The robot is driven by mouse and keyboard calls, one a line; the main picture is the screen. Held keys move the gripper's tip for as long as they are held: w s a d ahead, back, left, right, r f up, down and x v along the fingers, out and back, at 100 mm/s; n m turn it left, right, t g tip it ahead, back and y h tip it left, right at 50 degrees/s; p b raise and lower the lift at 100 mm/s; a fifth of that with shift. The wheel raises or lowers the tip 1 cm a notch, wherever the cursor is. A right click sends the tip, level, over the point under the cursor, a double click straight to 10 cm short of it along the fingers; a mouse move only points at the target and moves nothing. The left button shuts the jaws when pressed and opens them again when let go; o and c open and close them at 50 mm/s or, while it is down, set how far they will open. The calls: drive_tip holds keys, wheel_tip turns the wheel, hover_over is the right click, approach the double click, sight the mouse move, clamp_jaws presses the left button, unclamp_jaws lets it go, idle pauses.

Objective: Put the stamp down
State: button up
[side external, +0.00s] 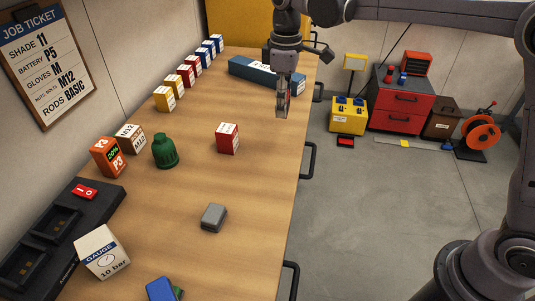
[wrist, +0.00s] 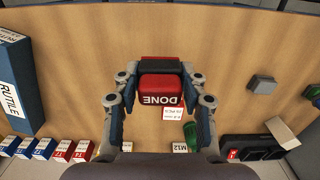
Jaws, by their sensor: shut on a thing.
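The stamp (wrist: 161,88) is a red block marked DONE with a dark part along its far side, seen in the wrist view. My gripper (wrist: 160,98) is shut on it, with one finger on each side. In the side external view my gripper (side external: 283,104) hangs above the right part of the wooden table, near its edge. A little red shows between the fingers there, but the stamp is mostly hidden. Whether it touches the table is hard to tell; it looks held above it.
A red box (side external: 228,138) stands on the table (side external: 190,190) left of my gripper. A blue RUTILE box (side external: 266,76) lies behind. A green bottle-like object (side external: 164,150) and a grey block (side external: 213,217) are nearer. Several small boxes line the wall. The middle right tabletop is clear.

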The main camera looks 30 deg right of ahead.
hover_over(241, 162)
wheel_tip(241, 162, down, 7)
drive_tip(key=shift+w, duration=0.1)
drive_tip(key=shift+f, duration=2.05)
drive_tip(key=shift+f, duration=0.1)
drive_tip(key=o, duration=1.1)
drive_tip(key=shift+o, duration=0.2)
